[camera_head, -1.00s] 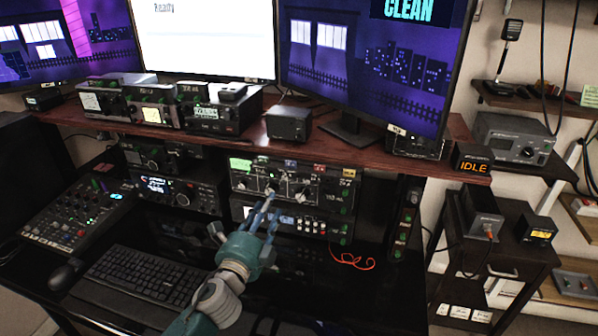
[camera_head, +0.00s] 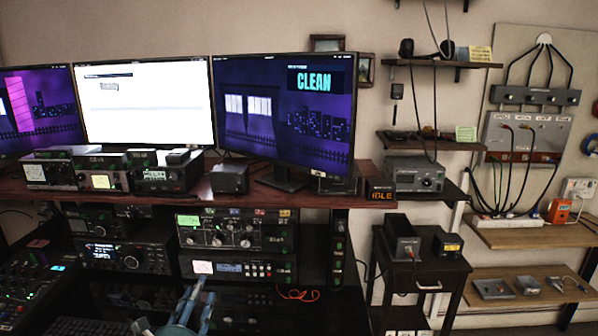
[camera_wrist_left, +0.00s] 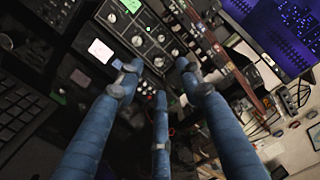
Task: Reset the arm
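My left gripper (camera_head: 190,302) shows at the bottom of the head view, with blue fingers pointing up towards the rack units. In the left wrist view its three blue fingers (camera_wrist_left: 158,78) are spread apart with nothing between them. The tuner unit with large knobs (camera_head: 235,230) stands beyond the fingers, under the wooden shelf; its knobs also show in the left wrist view (camera_wrist_left: 145,35). The fingers appear apart from the panel. Most of my left arm is below the picture. My right gripper is not in view.
A wooden shelf (camera_head: 310,198) with radios and three monitors spans above the rack units. A keyboard (camera_head: 80,326) and a mixer (camera_head: 28,290) are at lower left. A red cable (camera_head: 298,294) lies on the dark desk. A side table (camera_head: 420,278) stands at right.

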